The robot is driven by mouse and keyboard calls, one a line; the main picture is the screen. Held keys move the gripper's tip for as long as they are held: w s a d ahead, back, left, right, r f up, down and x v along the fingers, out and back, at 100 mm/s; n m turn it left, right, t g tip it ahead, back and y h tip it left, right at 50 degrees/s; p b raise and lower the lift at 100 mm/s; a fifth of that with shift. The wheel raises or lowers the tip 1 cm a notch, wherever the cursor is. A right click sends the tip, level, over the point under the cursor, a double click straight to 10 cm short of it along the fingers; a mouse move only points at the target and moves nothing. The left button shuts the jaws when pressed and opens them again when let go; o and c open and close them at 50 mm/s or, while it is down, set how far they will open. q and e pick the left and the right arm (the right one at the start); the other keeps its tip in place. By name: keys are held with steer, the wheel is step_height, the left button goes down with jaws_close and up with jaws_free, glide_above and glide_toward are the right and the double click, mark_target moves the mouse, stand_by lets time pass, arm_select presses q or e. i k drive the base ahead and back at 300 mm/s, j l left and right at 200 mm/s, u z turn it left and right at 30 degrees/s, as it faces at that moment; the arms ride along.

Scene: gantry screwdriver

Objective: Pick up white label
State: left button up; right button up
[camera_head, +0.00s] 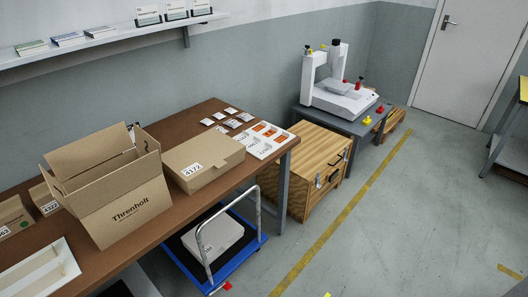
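Several small white label-like squares (219,116) lie flat in rows on the brown table's far end. Some carry darker marks, too small to read. A white label reading 4172 (192,170) is stuck to the front of a closed flat cardboard box (207,158). Another white label (50,207) is on a small carton at the left. I cannot tell which one the task names. Neither of my grippers is in view.
An open carton marked Threnholt (130,207) stands on the table (183,212). A blue trolley (262,240), wooden crate (317,165) and white gantry machine (342,97) are nearby. Floor at right is largely clear.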

mark_target(240, 138)
steer(key=i+l+u, duration=0.2)
steer(key=i+l, duration=0.75)
